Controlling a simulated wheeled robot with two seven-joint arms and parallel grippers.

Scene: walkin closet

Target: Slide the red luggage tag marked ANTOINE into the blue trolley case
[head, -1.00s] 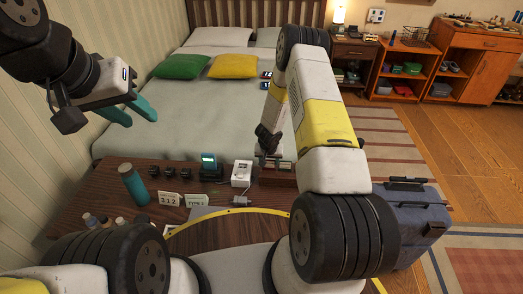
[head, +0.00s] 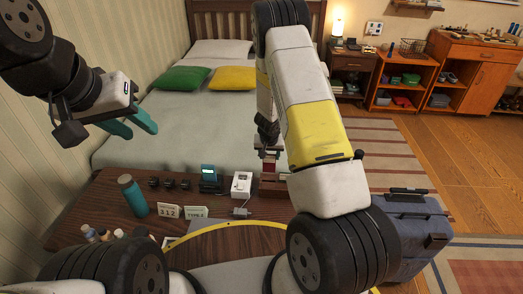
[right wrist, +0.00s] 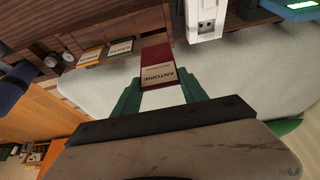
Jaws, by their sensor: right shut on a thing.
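The red luggage tag marked ANTOINE (right wrist: 157,65) is between the teal fingertips of my right gripper (right wrist: 160,92) in the right wrist view, its name readable. My right gripper (head: 268,148) is shut on it. In the head view the red tag (head: 270,166) shows small below the gripper, above the brown wooden holder (head: 272,187); I cannot tell whether it is fully clear of the holder. The blue trolley case (head: 405,238) stands upright at the right of the desk, partly hidden by my right arm. My left gripper (head: 130,125) is open and empty above the bed's left side.
The desk (head: 100,200) carries a teal bottle (head: 133,195), a lit device (head: 209,180), a white box (head: 241,184) and small number cards (head: 168,212). Other tags, one yellow (right wrist: 91,56) and one green (right wrist: 120,48), sit beside the red one. Floor is free right of the case.

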